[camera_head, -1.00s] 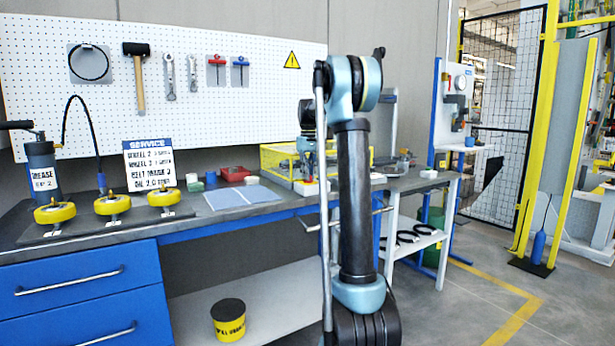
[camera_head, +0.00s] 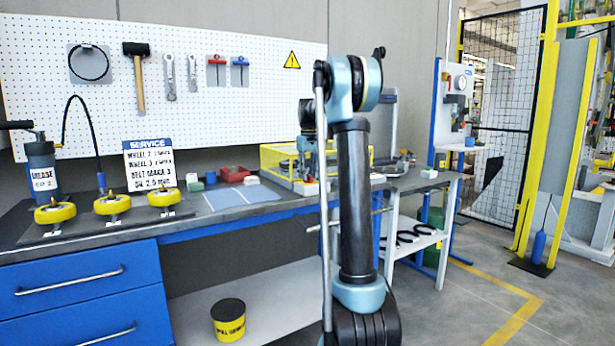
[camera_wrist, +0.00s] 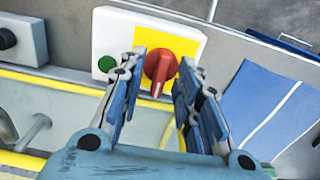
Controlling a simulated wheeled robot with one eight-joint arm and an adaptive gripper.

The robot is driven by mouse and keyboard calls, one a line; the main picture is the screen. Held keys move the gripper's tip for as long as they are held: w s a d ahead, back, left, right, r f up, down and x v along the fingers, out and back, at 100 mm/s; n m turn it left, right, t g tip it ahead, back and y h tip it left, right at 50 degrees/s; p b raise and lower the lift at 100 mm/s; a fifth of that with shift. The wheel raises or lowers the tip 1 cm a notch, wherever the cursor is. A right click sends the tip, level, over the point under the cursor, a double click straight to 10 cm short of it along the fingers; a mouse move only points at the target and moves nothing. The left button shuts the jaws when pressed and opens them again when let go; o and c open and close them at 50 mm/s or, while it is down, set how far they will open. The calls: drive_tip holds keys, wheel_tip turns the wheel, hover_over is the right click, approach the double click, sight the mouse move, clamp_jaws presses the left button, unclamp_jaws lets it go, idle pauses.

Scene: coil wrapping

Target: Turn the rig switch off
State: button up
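The rig switch is a red rotary knob (camera_wrist: 160,68) on a yellow plate (camera_wrist: 184,45), set on a white box (camera_wrist: 112,32) with a green button (camera_wrist: 107,64) left of the knob. In the wrist view my gripper (camera_wrist: 163,62) is open, with one finger on each side of the knob. The fingers look apart from the knob, though contact at the far side cannot be told. The knob's handle points down toward the gripper's palm. In the head view my arm hides the switch.
The yellow-framed rig (camera_head: 277,158) stands on the workbench (camera_head: 225,216) behind my arm. Blue sheets (camera_head: 228,197) lie on the bench left of it; they also show at right in the wrist view (camera_wrist: 262,105). A dark round knob (camera_wrist: 7,38) sits left of the switch box.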

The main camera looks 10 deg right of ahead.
wheel_tip(320, 180, up, 12)
drive_tip(key=shift+f, duration=0.15)
idle(0.3)
drive_tip(key=s+f+m, duration=0.1)
drive_tip(key=s+f, duration=0.3)
drive_tip(key=s, duration=0.5)
drive_tip(key=s+f+m+t, duration=0.1)
drive_tip(key=s+f, duration=0.2)
drive_tip(key=s, duration=0.6)
drive_tip(key=s+f, duration=0.4)
drive_tip(key=s, duration=0.6)
drive_tip(key=s+f+m+t, duration=0.1)
drive_tip(key=s+f+m, duration=0.1)
drive_tip(key=s+f, duration=1.9)
wheel_tip(320, 180, down, 2)
drive_tip(key=shift+s+d+f+m, duration=0.15)
drive_tip(key=shift+d+f+m, duration=0.15)
drive_tip(key=shift+d, duration=0.1)
